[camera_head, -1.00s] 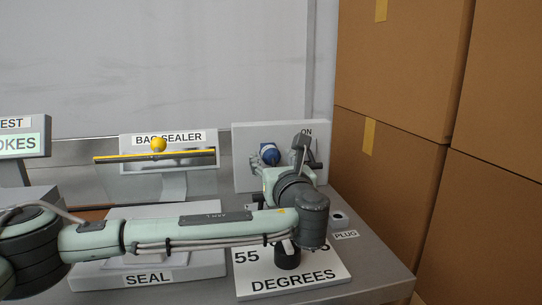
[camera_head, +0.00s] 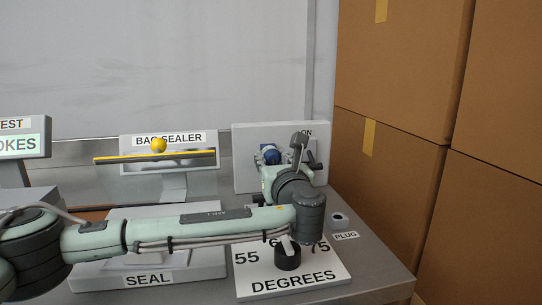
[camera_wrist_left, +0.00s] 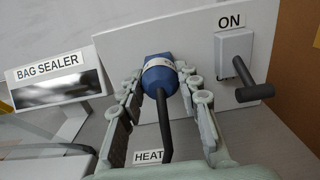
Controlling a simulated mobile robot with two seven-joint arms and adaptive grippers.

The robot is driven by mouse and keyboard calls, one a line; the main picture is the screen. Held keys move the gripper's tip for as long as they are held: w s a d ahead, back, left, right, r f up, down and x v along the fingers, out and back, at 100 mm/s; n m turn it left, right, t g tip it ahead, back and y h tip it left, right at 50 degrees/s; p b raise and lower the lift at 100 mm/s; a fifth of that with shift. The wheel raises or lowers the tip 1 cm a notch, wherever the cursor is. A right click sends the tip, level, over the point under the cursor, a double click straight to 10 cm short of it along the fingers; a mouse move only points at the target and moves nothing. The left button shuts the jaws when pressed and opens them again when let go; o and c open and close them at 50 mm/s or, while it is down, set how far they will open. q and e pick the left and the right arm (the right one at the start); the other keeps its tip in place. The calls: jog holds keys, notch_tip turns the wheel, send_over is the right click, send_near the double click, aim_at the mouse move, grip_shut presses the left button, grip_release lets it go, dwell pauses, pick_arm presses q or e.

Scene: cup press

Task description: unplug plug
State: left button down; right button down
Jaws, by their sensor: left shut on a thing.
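The blue plug (camera_head: 271,155) is in front of the upright white panel (camera_head: 247,140) at the back right. It also shows in the left wrist view (camera_wrist_left: 160,76), with a pale band and a dark cable running down toward me. My left gripper (camera_wrist_left: 162,88) has its fingers on both sides of the plug and is shut on it. In the head view the left gripper (camera_head: 270,167) is partly hidden by its own wrist. I cannot tell whether the plug touches the panel. My right gripper is not in view.
A switch (camera_wrist_left: 236,55) with a dark handle sits right of the plug under an ON label. A round holder (camera_head: 340,219) labelled PLUG is at the right. A dial (camera_head: 287,257) is below my arm. The bag sealer (camera_head: 160,157) stands left; cardboard boxes (camera_head: 400,150) stand right.

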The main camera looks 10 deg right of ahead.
pick_arm(q)
jog(key=shift+s+p, duration=0.35)
jog(key=shift+s, duration=0.45)
dwell(0.4)
jog(key=shift+s, duration=1.1)
